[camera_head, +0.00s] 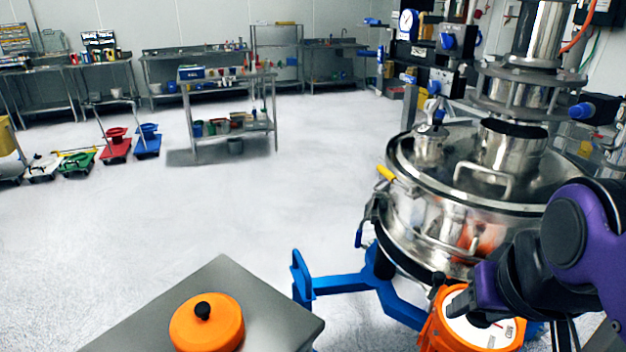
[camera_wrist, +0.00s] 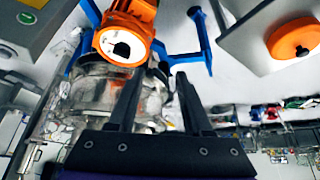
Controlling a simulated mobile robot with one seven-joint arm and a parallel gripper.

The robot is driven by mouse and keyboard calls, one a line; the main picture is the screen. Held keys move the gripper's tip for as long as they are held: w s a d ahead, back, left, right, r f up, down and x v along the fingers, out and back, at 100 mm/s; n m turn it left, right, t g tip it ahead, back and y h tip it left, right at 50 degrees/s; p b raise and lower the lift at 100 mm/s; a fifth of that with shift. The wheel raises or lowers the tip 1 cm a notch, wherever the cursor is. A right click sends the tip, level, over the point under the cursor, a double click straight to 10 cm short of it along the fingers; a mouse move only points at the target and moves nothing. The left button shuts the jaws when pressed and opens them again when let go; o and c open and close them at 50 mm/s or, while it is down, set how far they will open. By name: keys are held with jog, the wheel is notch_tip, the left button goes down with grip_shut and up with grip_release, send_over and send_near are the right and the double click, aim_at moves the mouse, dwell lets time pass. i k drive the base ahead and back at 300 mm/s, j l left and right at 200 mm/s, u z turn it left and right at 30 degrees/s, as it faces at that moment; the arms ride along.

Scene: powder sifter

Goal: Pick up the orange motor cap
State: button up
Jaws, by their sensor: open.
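The orange motor cap (camera_head: 207,325) is a round disc with a black knob on top. It rests on a grey metal table (camera_head: 225,275) at the bottom of the head view. The cap also shows at the upper right of the wrist view (camera_wrist: 292,40), off to the side of my fingers. My gripper (camera_wrist: 158,75) is open, with nothing between its two dark fingers. In the head view my purple arm comes in from the right, with the gripper end by the orange motor (camera_head: 452,325), well right of the cap.
The steel sifter vessel (camera_head: 455,200) stands on a blue frame (camera_head: 340,284) right of the table. The orange motor also shows in the wrist view (camera_wrist: 124,45). Open floor lies behind the table. Carts and a shelf (camera_head: 230,100) stand farther back.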

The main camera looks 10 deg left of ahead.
aim_at(209, 322)
jog(key=u, duration=1.7)
jog(key=z, duration=2.15)
jog(key=u, duration=2.2)
jog(key=k+j+z, duration=0.15)
